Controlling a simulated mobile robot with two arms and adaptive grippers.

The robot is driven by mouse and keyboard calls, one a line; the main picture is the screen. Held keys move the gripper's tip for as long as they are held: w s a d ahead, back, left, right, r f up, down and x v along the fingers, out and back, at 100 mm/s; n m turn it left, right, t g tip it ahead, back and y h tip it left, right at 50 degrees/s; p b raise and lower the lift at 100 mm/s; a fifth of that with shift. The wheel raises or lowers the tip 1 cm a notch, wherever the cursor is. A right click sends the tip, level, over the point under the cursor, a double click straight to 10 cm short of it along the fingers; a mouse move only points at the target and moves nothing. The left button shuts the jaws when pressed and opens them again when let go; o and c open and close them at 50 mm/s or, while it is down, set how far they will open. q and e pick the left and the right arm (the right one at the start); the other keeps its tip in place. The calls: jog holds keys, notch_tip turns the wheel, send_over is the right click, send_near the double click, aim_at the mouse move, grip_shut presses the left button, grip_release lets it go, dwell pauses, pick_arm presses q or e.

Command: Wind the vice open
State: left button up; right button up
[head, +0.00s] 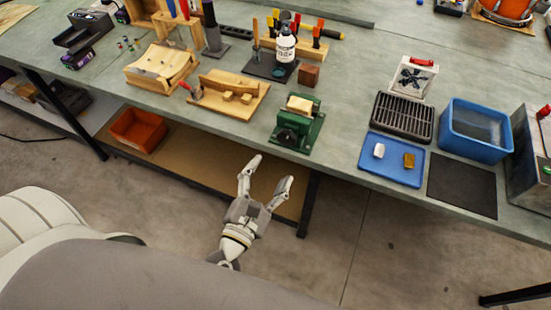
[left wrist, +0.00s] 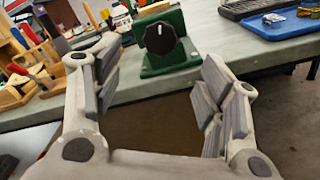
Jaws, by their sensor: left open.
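The green vice (head: 298,128) stands at the front edge of the bench in the head view, with a light wooden block at its top. Its black round knob (left wrist: 160,38) faces me in the left wrist view and carries a white mark. My left gripper (head: 270,168) is open and empty, in front of the bench edge and below the vice. In the left wrist view the left gripper (left wrist: 155,85) has its fingers spread, with the vice beyond and between them, apart from both. My right gripper is not in view.
The bench top (head: 340,155) runs across the view. A wooden jig (head: 228,95) lies left of the vice. A blue tray (head: 392,170) and a black grate (head: 403,117) lie to its right. An orange bin (head: 138,130) sits on the lower shelf.

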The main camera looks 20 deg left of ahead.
pick_arm(q)
jog(key=shift+s, duration=0.5)
